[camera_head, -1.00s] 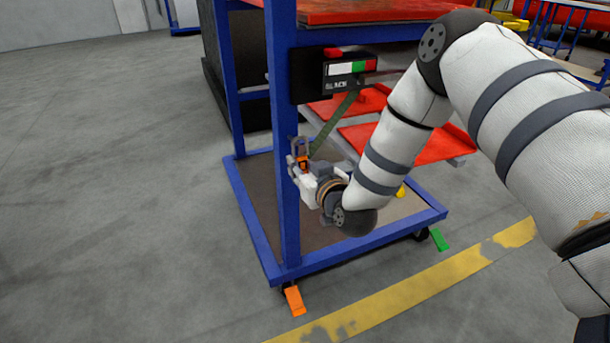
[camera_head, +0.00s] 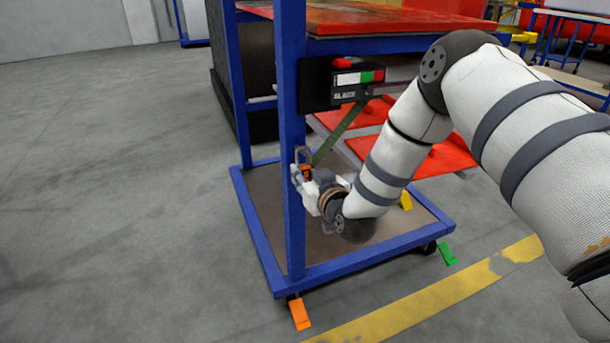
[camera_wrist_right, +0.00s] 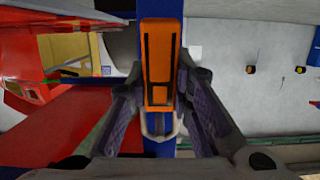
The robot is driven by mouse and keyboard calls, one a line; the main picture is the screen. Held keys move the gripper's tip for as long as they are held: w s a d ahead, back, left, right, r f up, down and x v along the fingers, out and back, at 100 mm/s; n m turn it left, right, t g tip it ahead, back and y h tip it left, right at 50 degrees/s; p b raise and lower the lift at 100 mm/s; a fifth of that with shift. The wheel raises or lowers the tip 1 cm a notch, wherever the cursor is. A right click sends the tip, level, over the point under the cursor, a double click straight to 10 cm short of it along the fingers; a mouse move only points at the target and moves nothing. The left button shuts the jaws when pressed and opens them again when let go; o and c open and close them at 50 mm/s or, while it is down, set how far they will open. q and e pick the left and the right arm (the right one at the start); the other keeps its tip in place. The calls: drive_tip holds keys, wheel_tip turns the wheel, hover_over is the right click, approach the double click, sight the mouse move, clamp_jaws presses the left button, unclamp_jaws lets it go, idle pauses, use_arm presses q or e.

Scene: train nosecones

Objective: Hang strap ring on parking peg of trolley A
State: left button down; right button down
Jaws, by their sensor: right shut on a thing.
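My right gripper (camera_head: 304,172) is shut on an orange strap clip, which shows clearly between the fingers in the right wrist view (camera_wrist_right: 160,60). A pale grey loop (camera_wrist_right: 160,140), apparently the strap ring, shows at the clip's lower end there. A green strap (camera_head: 337,132) runs from the black box (camera_head: 318,82) down to the gripper. The gripper is beside the blue front post (camera_head: 292,225) of the trolley; whether it touches is unclear. I cannot make out the parking peg. My left gripper is not in view.
The trolley has a red top (camera_head: 375,18), red lower panels (camera_head: 440,160) and a blue base frame (camera_head: 365,261). An orange wedge (camera_head: 299,313) and a green one (camera_head: 446,253) are at its base. The grey floor (camera_head: 110,190) to the left is clear.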

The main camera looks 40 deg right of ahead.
drive_tip(key=c, duration=1.3)
unclamp_jaws()
drive_tip(key=shift+c, duration=0.2)
